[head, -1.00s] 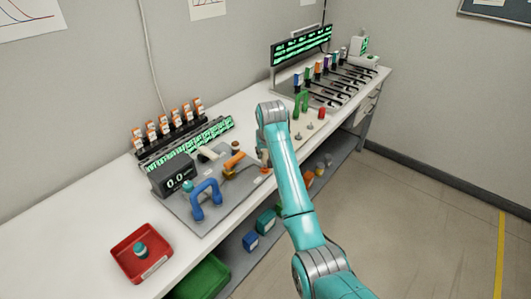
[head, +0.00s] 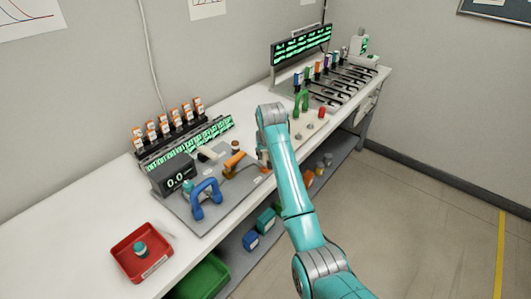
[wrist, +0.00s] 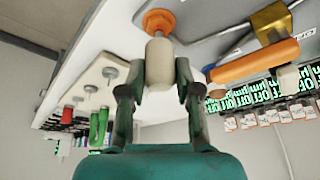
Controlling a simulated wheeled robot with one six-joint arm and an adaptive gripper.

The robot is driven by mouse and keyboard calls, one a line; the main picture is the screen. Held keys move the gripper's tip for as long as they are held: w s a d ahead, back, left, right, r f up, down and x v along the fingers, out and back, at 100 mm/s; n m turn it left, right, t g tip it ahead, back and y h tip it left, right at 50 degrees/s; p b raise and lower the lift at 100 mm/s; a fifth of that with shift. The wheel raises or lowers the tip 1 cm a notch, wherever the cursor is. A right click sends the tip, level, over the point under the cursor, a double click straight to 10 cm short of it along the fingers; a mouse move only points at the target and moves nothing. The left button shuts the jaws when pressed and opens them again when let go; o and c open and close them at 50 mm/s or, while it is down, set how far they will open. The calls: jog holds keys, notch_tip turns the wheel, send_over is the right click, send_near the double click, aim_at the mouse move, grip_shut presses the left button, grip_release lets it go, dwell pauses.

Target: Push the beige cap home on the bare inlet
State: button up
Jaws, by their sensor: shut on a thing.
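The beige cap (wrist: 159,66) is a short, rounded cylinder between the two fingers of my gripper (wrist: 161,80) in the wrist view. My gripper is shut on it. An orange collar (wrist: 158,20) on the pale panel lies right at the cap's far end, in line with it; it looks like the inlet. I cannot tell how far the cap is seated there. In the head view the collar shows as a small orange spot (head: 265,170) on the grey panel (head: 222,208), and my arm hides most of the gripper and cap.
An orange handle (head: 234,160) lies close beside the gripper, with a brass block (wrist: 271,22) near it in the wrist view. A green handle (head: 301,102) stands right.

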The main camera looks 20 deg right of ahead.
jog(key=shift+f, duration=1.35)
jog(key=o, duration=1.1)
jog(key=v, duration=1.2)
